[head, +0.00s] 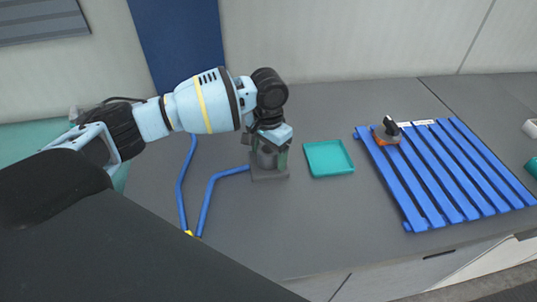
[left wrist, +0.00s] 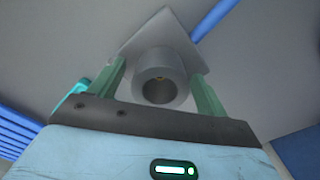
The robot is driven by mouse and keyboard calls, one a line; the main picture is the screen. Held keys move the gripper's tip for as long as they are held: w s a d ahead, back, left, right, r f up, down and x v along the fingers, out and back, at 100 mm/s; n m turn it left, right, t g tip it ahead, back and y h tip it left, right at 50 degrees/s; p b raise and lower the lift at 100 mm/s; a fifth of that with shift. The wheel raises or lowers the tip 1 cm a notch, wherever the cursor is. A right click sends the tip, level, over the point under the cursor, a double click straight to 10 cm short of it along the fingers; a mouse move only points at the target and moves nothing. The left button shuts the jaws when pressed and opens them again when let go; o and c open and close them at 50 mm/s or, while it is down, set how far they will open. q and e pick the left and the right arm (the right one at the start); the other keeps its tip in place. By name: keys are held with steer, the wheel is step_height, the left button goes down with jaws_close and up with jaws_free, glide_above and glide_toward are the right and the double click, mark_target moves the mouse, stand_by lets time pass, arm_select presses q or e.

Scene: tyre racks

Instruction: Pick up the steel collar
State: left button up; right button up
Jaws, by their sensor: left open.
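The steel collar (left wrist: 161,76) is a short grey ring with a round bore. In the left wrist view it sits on a flat grey square plate (left wrist: 165,32), between the two green fingers of my open left gripper (left wrist: 160,88). A gap shows on each side of the collar. In the head view my left gripper (head: 270,152) points down over the grey plate (head: 270,174), and the collar (head: 266,158) is partly hidden behind the fingers. My right gripper is not in view.
A shallow teal tray (head: 329,158) lies just right of the plate. A blue slatted rack (head: 440,172) is farther right, with a small orange and black item (head: 388,130) on its corner. Blue tubing (head: 208,196) lies left of the plate. The grey counter (head: 300,230) is clear in front.

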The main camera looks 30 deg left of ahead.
arm_select(q)
steer(key=c, duration=1.3)
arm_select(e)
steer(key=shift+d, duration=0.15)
arm_select(q)
steer(key=shift+r, duration=0.1)
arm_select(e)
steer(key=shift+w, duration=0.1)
